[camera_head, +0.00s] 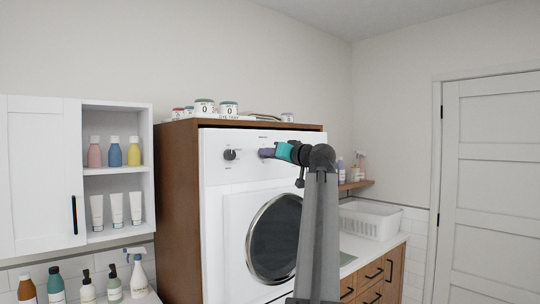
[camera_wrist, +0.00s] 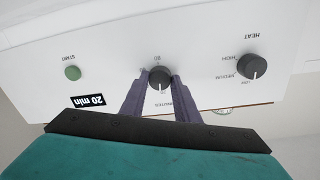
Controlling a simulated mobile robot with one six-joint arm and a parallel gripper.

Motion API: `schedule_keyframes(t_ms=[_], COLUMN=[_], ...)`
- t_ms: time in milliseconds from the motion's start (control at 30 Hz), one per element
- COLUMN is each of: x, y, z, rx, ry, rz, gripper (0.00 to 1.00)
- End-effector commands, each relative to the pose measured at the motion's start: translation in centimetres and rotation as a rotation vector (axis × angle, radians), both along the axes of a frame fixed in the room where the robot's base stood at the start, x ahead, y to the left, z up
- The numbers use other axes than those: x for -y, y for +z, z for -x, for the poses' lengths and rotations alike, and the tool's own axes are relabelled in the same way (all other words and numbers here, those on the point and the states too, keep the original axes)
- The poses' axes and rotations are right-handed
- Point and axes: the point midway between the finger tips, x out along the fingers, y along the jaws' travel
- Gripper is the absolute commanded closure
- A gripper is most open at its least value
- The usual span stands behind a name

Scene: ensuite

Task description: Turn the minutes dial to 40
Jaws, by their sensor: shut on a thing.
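The minutes dial (camera_wrist: 160,75) is a small dark round knob on the white control panel, seen upside down in the wrist view. Its white pointer mark faces the bottom of that picture. The small numbers around it are hard to read. A black display (camera_wrist: 88,101) beside it reads "20 min". My gripper (camera_wrist: 160,80) is shut on the minutes dial, one purple finger on each side. In the head view my gripper (camera_head: 266,153) reaches the upper front panel of the white machine (camera_head: 225,175) and hides the dial.
A HEAT dial (camera_wrist: 251,67) and a green START button (camera_wrist: 72,73) flank the minutes dial. The machine stands in a brown wooden surround (camera_head: 177,210). A white basket (camera_head: 370,222) sits on the counter at right. Shelves with bottles (camera_head: 114,155) are at left.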

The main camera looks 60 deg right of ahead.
Motion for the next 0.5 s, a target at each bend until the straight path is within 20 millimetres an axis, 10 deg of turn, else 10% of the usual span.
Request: schedule_keyframes(t_ms=[500], x=[0.05], y=[0.25], z=[0.06], rx=[0.126], ry=[0.0], rz=[-0.378], gripper=[0.94])
